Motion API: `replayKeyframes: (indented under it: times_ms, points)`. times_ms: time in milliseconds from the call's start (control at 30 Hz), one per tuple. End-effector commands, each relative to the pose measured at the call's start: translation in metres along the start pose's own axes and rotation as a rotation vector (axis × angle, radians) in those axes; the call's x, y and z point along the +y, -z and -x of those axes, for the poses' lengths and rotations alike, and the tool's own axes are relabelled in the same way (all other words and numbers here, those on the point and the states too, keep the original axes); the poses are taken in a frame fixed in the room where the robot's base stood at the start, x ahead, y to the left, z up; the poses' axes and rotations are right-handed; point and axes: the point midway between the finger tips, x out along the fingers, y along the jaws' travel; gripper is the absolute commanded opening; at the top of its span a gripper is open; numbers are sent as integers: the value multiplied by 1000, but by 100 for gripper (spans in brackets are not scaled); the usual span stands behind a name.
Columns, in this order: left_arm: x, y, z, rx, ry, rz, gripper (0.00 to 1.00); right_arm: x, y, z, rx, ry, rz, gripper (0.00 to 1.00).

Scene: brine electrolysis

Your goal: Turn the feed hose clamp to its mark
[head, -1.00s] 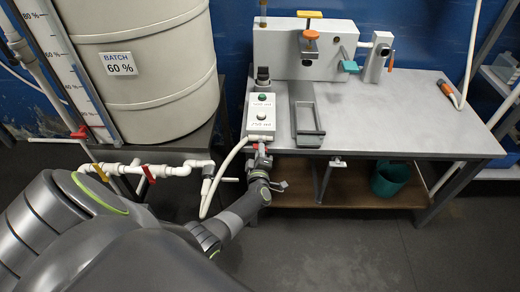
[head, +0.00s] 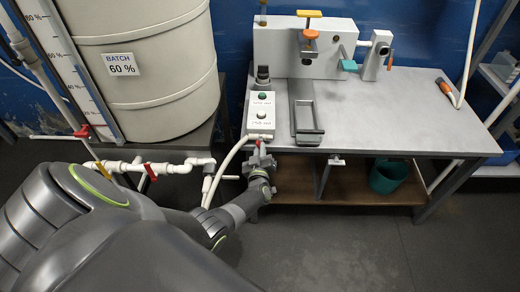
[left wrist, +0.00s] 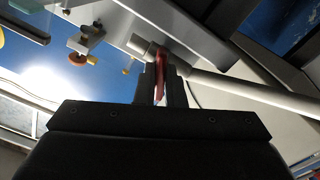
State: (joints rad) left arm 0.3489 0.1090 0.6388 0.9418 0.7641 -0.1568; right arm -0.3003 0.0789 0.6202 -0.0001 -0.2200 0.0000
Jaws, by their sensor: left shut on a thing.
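The feed hose clamp shows as a red piece (left wrist: 160,68) between the fingers of my left gripper (left wrist: 163,90) in the left wrist view. It sits beside a pale pipe or hose end. In the head view my left gripper (head: 260,158) is at the front left edge of the bench, just below the switch box, where the white hose (head: 228,165) comes up. The gripper is shut on the clamp and covers most of it in the head view. The clamp's mark cannot be made out. My right gripper is out of view.
The grey bench (head: 400,120) carries a switch box (head: 261,115), a narrow tray (head: 306,108) and a grey block with an orange-knobbed clamp (head: 310,34). White pipes with a red valve handle (head: 150,172) run left, below the tank (head: 160,70). A teal bucket (head: 388,178) stands underneath.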

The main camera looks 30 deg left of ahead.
Motion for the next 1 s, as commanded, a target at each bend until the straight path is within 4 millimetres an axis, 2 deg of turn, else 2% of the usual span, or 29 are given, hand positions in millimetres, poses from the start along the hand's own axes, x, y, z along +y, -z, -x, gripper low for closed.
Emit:
replayKeyframes:
  times_ms: [500, 533, 667, 1000]
  points:
    - [-1, -2, 2, -5, 2, -17, 0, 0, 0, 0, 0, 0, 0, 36]
    - [-1, -2, 2, -5, 2, -17, 13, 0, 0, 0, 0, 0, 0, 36]
    - [-1, -2, 1, -4, 2, -17, 30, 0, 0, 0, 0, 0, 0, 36]
    - [0, 0, 3, -2, 1, -16, 31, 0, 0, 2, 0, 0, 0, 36]
